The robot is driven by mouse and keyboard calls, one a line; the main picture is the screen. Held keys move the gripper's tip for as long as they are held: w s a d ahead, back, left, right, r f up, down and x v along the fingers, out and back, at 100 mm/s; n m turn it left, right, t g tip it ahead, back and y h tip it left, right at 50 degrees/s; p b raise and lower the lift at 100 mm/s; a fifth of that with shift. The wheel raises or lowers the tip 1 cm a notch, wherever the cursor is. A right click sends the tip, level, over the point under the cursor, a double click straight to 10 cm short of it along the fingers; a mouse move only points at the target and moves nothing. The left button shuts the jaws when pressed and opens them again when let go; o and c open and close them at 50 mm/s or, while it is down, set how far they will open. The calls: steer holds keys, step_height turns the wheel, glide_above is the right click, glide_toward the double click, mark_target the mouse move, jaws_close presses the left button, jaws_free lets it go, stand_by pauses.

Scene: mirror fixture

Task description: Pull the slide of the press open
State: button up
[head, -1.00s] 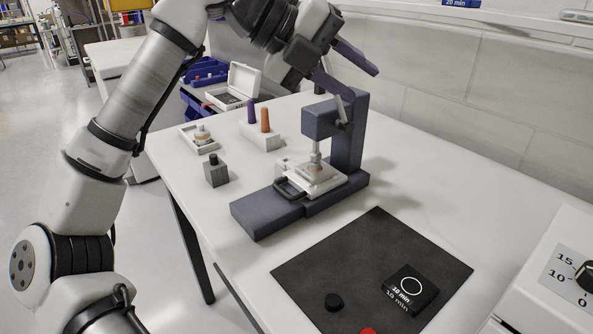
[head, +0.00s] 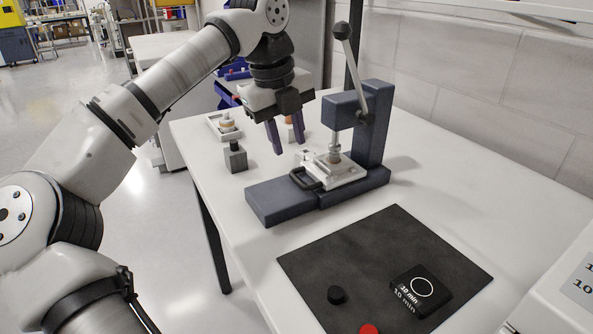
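The dark blue press (head: 374,120) stands on the white table. Its lever (head: 353,75), with a black ball knob, points up. The pale slide (head: 346,176) sits on the press base under the metal ram (head: 334,145), with its black loop handle (head: 303,180) facing left. I cannot tell whether the ram touches what lies on the slide. My gripper (head: 288,147) is open and empty, its two purple fingers pointing down and apart. It appears above and left of the slide in the picture, clear of the handle.
An orange peg is partly hidden behind my fingers.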

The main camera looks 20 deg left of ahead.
mark_target(298, 179)
steer(key=f, duration=0.2)
steer(key=d+f, duration=0.1)
steer(key=f, duration=0.2)
steer(key=w+f, duration=0.1)
steer(key=f, duration=0.2)
steer(key=shift+d+f, duration=0.1)
steer(key=shift+d, duration=0.05)
jaws_close()
